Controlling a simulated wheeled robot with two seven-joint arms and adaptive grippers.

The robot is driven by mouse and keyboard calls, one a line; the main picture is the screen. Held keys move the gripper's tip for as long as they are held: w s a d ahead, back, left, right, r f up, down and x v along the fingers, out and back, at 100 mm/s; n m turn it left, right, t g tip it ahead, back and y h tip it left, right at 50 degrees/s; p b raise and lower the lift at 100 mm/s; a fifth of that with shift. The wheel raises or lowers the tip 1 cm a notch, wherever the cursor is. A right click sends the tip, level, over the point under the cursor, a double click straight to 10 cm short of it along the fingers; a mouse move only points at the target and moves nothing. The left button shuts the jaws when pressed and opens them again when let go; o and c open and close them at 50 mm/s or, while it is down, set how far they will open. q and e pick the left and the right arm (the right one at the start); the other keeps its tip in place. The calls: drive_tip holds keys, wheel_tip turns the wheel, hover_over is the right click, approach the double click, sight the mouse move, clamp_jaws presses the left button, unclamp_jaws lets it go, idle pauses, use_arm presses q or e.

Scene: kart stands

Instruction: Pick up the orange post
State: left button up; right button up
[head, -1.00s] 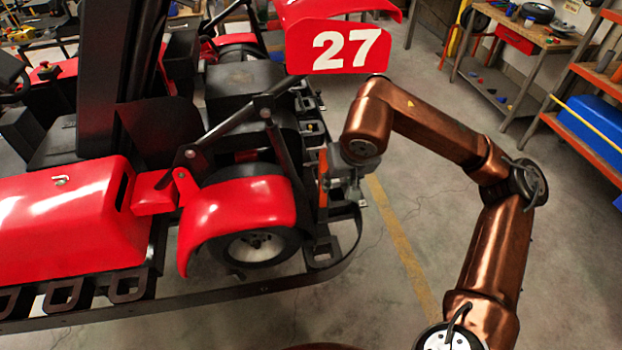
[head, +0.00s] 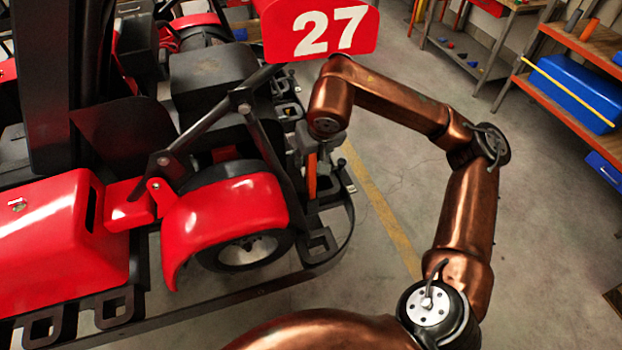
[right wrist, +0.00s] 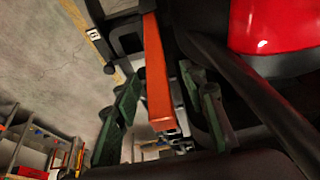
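The orange post (head: 311,176) stands roughly upright among dark brackets at the kart's right end, just right of the front wheel. My right gripper (head: 325,158) is at the post, its grey fingers partly hidden behind the post and under the copper wrist. In the right wrist view the orange post (right wrist: 157,75) runs between the two dark green fingers, with a narrow gap visible on each side. The right gripper looks open around the post, and I see no clear contact. My left gripper is not in view.
The red kart (head: 225,215) with its dark bumper rail (head: 250,288) fills the left and surrounds the post closely. A red number 27 panel (head: 320,30) is above the gripper. Shelves with a blue box (head: 568,92) stand at the right. The floor right of the kart is clear.

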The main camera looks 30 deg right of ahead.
sight(311, 180)
drive_tip(key=x, duration=0.3)
drive_tip(key=shift+d+f, duration=0.15)
drive_tip(key=shift+f, duration=0.15)
drive_tip(key=shift+c, duration=0.5)
clamp_jaws()
